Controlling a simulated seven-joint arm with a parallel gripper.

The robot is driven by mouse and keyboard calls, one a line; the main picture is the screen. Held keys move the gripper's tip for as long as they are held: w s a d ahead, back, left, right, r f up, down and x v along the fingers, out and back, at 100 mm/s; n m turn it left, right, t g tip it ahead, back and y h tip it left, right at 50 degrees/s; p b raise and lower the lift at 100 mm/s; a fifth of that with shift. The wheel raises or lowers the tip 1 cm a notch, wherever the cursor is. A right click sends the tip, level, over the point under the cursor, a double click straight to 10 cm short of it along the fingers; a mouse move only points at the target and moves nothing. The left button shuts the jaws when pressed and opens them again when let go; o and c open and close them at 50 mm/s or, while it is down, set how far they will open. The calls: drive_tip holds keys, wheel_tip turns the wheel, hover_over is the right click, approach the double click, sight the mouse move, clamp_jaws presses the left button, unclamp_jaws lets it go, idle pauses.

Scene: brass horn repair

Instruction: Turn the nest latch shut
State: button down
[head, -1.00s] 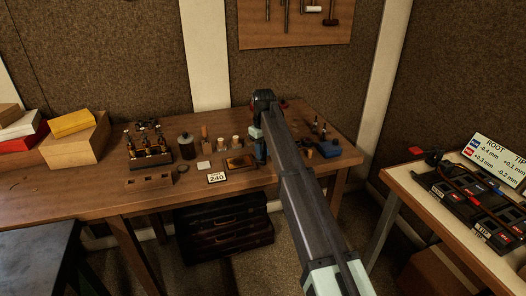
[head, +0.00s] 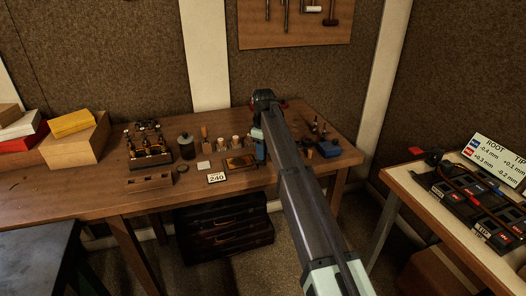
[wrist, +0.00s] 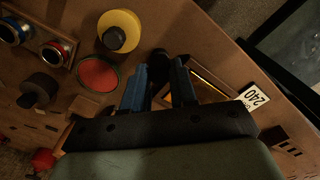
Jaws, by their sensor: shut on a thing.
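My gripper (wrist: 159,66) points down at the bench in the wrist view, its two blue-grey fingers shut on a small dark piece between them. That piece appears to be the nest latch (wrist: 158,60); its shape and turn angle are mostly hidden by the fingers. A shallow wooden frame with a brass-coloured edge (wrist: 212,82), apparently the nest, lies just right of the fingers. In the head view the same frame (head: 241,163) lies on the bench just left of my gripper (head: 260,152), which is partly hidden by my arm.
A "240" card (head: 216,177) lies left of the frame. A blue block (head: 328,149) sits at the bench's right.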

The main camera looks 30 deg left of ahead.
drive_tip(key=c, duration=0.9)
unclamp_jaws()
drive_tip(key=shift+r, duration=0.1)
wheel_tip(320, 180, up, 14)
drive_tip(key=shift+f, duration=0.2)
